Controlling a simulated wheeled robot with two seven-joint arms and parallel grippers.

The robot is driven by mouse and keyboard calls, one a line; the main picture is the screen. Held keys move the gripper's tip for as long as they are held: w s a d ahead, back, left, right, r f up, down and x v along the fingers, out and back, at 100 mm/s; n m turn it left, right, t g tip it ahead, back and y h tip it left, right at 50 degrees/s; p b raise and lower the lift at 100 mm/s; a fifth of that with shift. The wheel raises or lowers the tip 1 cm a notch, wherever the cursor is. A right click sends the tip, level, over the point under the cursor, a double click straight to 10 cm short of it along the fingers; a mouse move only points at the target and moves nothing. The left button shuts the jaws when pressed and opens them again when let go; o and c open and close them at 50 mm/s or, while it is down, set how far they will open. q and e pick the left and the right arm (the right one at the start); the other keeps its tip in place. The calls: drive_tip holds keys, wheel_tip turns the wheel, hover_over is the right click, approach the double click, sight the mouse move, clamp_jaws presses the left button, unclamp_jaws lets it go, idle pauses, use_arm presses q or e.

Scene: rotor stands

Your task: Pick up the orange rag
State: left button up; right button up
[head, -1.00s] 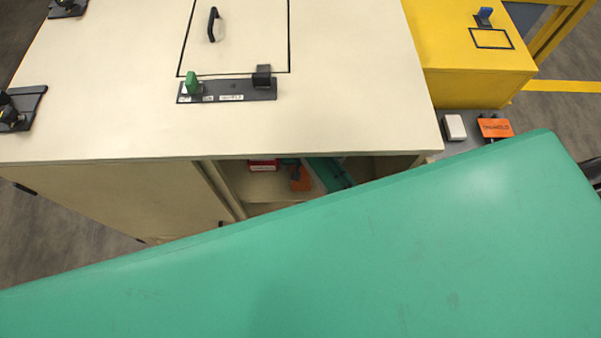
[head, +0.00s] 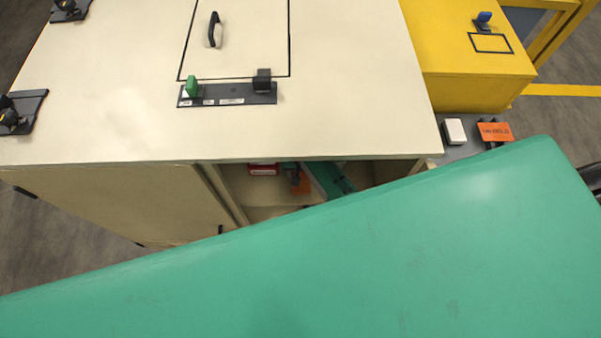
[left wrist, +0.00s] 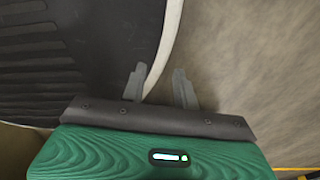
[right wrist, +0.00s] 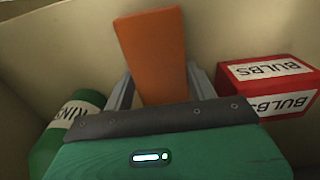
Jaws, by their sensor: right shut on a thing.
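The orange rag (right wrist: 157,55) stands as a flat orange piece between the fingers of my right gripper (right wrist: 162,88) in the right wrist view. That gripper is shut on it, inside an open beige compartment. In the head view a small part of the rag (head: 303,184) shows in the cabinet opening, beside my right gripper (head: 294,173) and teal arm. The rag's lower end is hidden by the gripper body. My left gripper (left wrist: 158,88) is open and empty, with its grey fingers apart above the floor, away from the rag.
A red BULBS box (right wrist: 268,85) is close right of the right gripper; a green-and-white container (right wrist: 72,125) is close left. The beige cabinet (head: 330,110) has its top above the opening. A yellow cabinet (head: 460,60) and an orange sign (head: 495,132) are at right.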

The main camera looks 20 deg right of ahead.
sight(301, 175)
drive_tip(key=shift+r, duration=0.65)
drive_tip(key=shift+s+r, duration=0.3)
drive_tip(key=shift+r, duration=0.65)
use_arm(q)
drive_tip(key=shift+w+d, duration=0.2)
drive_tip(key=shift+w, duration=0.6)
use_arm(e)
drive_tip(key=s+a, duration=0.3)
drive_tip(key=s, duration=1.4)
use_arm(q)
drive_tip(key=shift+w, duration=0.15)
use_arm(e)
drive_tip(key=shift+o, duration=1)
use_arm(q)
drive_tip(key=shift+w, duration=0.15)
use_arm(e)
drive_tip(key=shift+a, duration=0.1)
drive_tip(key=shift+c, duration=0.5)
